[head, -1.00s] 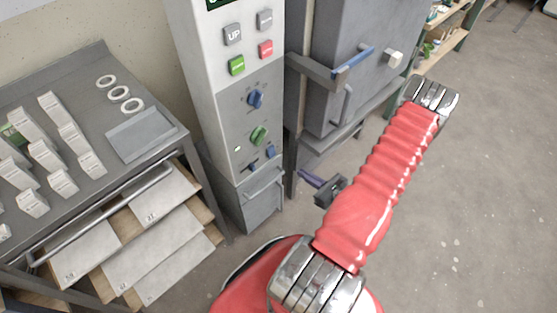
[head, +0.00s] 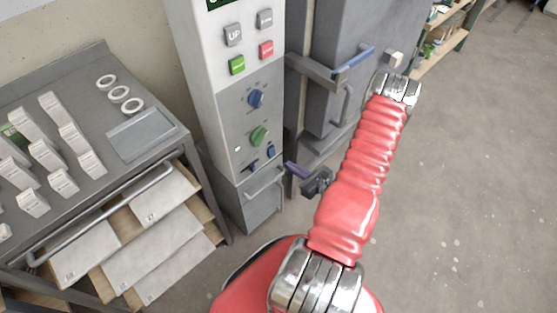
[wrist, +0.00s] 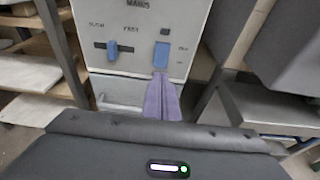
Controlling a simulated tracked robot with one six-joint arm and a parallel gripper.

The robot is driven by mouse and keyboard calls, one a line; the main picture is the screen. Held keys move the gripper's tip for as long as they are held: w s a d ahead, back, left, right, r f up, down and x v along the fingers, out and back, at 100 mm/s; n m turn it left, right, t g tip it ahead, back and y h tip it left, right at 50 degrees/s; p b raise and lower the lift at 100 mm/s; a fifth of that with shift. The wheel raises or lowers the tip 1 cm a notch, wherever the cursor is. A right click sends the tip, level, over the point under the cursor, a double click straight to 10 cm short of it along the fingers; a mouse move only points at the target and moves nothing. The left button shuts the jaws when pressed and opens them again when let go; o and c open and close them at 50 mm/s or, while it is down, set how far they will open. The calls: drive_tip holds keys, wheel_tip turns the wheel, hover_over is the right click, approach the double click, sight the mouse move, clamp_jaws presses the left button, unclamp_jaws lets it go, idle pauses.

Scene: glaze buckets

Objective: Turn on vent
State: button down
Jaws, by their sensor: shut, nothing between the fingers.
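The pale control cabinet (head: 207,95) stands left of my arm. Low on its grey panel sit a blue slider (head: 252,168) and a blue rocker-like switch (head: 271,151). In the wrist view the slider (wrist: 112,50) is in a horizontal slot at the left, and the switch (wrist: 162,54) is upright at the right. I cannot read which one is the vent. My gripper (head: 288,164) has purple fingers, shut and empty, just right of and below the switch. In the wrist view my fingertips (wrist: 160,76) overlap the switch's lower end; I cannot tell whether they touch.
Above are a green knob (head: 259,136), a blue knob (head: 256,99) and several push buttons. A grey kiln-like box (head: 355,60) with a handle stands right of the cabinet. A shelved cart (head: 75,75) with labelled blocks stands left. The floor at right is clear.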

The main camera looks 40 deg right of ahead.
sight(273, 156)
drive_tip(key=shift+x, duration=3.75)
drive_tip(key=shift+d+f, duration=0.1)
drive_tip(key=shift+d, duration=0.1)
